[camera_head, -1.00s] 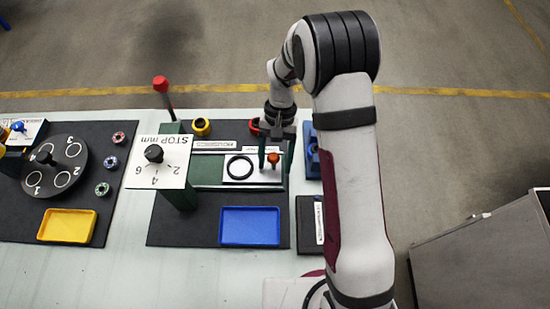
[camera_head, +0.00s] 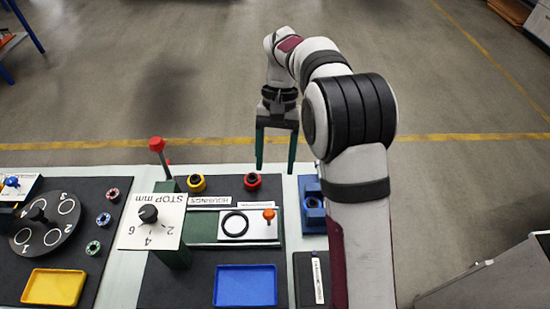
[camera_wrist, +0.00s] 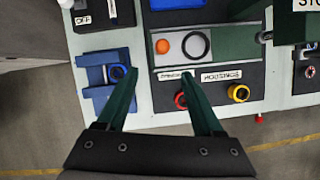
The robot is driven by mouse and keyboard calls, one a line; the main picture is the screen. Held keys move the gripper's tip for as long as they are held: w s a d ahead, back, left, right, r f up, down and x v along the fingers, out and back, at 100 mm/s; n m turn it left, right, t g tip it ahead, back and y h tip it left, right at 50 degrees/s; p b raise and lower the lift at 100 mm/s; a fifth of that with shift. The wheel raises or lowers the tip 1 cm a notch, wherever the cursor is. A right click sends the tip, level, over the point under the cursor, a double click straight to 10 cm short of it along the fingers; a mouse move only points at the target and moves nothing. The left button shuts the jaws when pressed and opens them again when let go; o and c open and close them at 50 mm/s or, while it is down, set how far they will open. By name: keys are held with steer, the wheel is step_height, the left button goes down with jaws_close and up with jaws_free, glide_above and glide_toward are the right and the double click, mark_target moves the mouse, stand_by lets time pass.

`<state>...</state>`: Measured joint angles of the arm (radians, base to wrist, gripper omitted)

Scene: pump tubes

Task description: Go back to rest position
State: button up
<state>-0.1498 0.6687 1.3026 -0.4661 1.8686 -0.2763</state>
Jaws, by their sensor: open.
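My gripper (camera_head: 276,158) is raised beyond the far edge of the workbench in the head view. Its two dark green fingers point down and stand apart, with nothing between them. In the wrist view my gripper (camera_wrist: 156,84) is also open and empty, above the bench edge. The slide plate (camera_head: 262,228) with a black ring (camera_head: 235,224) and an orange knob (camera_head: 268,214) lies on the bench below it.
A red-topped ring (camera_head: 253,181) and a yellow ring (camera_head: 196,183) stand near the far edge. A blue fixture (camera_head: 312,206), a blue tray (camera_head: 245,287), a yellow tray (camera_head: 53,287), a STOP dial plate (camera_head: 152,228) and a red-knobbed lever (camera_head: 156,144) are also there. Open floor lies beyond the bench.

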steer(key=s+d+r+m+t, duration=0.1)
steer(key=s+d+r, duration=0.2)
steer(key=s+r, duration=0.4)
steer(key=s+d+f+m+t, duration=0.1)
steer(key=s+f, duration=0.1)
steer(key=s, duration=0.7)
steer(key=s+d+f+m+t+y, duration=0.1)
steer(key=s+f+t, duration=0.1)
steer(key=s, duration=0.8)
steer(key=shift+d, duration=0.2)
